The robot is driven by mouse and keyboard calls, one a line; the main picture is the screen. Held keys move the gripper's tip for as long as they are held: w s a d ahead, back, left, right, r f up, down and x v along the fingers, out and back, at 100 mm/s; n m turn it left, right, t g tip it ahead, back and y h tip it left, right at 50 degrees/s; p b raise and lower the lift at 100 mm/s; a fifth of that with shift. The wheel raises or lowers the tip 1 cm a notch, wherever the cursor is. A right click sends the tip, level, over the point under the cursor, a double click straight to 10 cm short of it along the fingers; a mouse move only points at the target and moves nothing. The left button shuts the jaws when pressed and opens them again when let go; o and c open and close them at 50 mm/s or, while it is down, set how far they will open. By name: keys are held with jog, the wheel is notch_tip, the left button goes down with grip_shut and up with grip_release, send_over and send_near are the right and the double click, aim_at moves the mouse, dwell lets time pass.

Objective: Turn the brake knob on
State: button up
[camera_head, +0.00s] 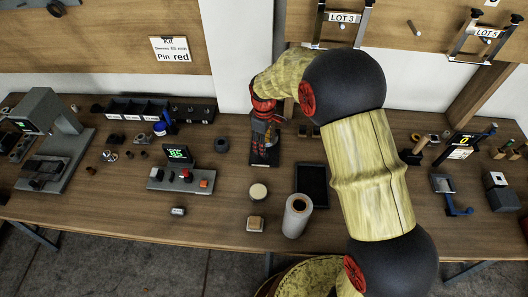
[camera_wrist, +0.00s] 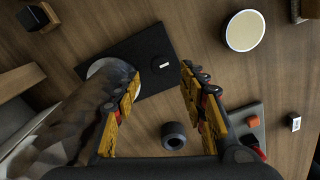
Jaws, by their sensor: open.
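I cannot tell for sure which part is the brake knob. A grey control box (camera_head: 168,181) with a lit green display (camera_head: 179,153) stands left of centre on the bench. It carries a small red knob (camera_head: 186,174) and an orange button (camera_head: 204,183). The box's edge also shows at the right of the wrist view (camera_wrist: 244,114), with the orange button (camera_wrist: 252,121). My gripper (camera_head: 265,136) is over a black plate (camera_head: 265,153), right of the box and apart from it. In the wrist view my gripper (camera_wrist: 160,78) has its fingers spread with nothing between them.
A dark ring (camera_head: 221,145) lies between box and plate. A cream-topped round tin (camera_head: 258,191), a grey roll (camera_head: 297,216) and a black tray (camera_head: 311,185) stand nearer the front. A grey machine (camera_head: 48,140) stands far left. Bare bench (camera_head: 110,205) lies front left.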

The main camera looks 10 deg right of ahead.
notch_tip(320, 180, down, 5)
jog(key=shift+f+b, duration=0.1)
jog(key=shift+b, duration=0.4)
jog(key=c, duration=0.3)
jog(key=c, duration=0.7)
grip_shut()
